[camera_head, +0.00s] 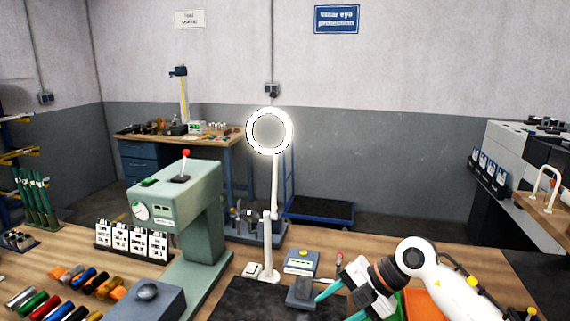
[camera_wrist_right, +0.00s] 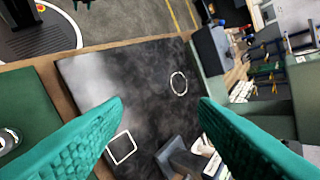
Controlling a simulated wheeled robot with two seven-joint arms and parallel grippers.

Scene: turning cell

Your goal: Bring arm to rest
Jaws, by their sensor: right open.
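My right arm (camera_head: 440,270) reaches in from the lower right in the head view. Its gripper (camera_head: 336,304) is over the dark mat (camera_head: 245,300) at the front of the bench, with teal fingers. In the right wrist view the two teal fingers (camera_wrist_right: 160,102) stand wide apart with nothing between them. Below them lies the dark mat (camera_wrist_right: 100,75), with a white square outline and a white ring outline on it. A grey block (camera_wrist_right: 182,158) shows near the right finger. My left gripper is in neither view.
A ring lamp (camera_head: 270,152) stands behind the mat. A green press (camera_head: 185,195) is to its left, with several coloured cylinders (camera_head: 75,282) farther left. A small box with a yellow top (camera_head: 302,262) is behind the gripper. An orange bin (camera_head: 422,305) lies beside my arm.

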